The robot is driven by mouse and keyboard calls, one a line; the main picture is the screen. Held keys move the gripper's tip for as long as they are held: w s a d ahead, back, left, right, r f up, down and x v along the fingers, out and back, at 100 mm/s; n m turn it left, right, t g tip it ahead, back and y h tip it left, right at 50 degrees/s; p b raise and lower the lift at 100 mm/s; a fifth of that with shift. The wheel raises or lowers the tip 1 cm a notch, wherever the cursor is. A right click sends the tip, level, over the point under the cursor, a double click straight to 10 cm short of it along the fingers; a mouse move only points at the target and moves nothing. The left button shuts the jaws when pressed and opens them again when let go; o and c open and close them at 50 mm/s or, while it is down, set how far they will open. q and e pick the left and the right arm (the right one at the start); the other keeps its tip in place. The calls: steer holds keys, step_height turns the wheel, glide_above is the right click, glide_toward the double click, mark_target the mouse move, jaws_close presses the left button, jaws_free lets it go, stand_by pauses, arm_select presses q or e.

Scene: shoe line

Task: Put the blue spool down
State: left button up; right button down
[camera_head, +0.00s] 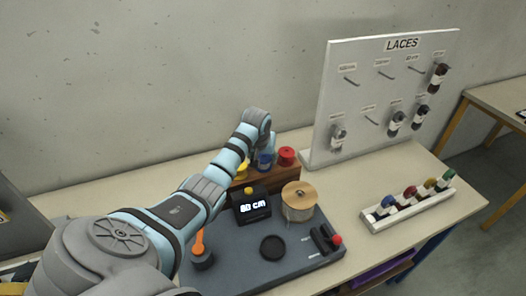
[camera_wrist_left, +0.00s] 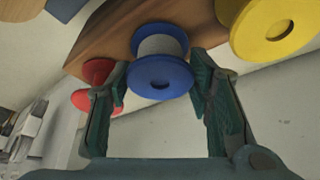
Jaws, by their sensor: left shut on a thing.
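The blue spool (camera_wrist_left: 160,72) is between the two fingers of my left gripper (camera_wrist_left: 163,85) in the left wrist view. The left gripper is shut on it. In the head view the blue spool (camera_head: 265,161) is at the wooden rack (camera_head: 284,180), between the yellow spool (camera_head: 242,169) and the red spool (camera_head: 287,156). I cannot tell whether it touches the rack. The left arm reaches over from the left and partly hides the gripper. My right gripper is not in view.
A dark station with an "80 cm" display (camera_head: 252,207), a wooden-topped drum (camera_head: 298,196) and a red-knobbed lever (camera_head: 337,239) stands in front of the rack. A LACES board (camera_head: 385,95) stands right. A white tray (camera_head: 410,211) holds several coloured items.

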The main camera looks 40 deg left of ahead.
arm_select(q)
steer(key=shift+f, duration=0.15)
steer(key=o, duration=1.3)
steer(key=shift+c, duration=0.2)
steer(key=shift+s+r, duration=0.1)
steer(key=shift+r, duration=0.45)
steer(key=v, duration=1.1)
steer(key=shift+s+r, duration=0.1)
steer(key=shift+r, duration=0.05)
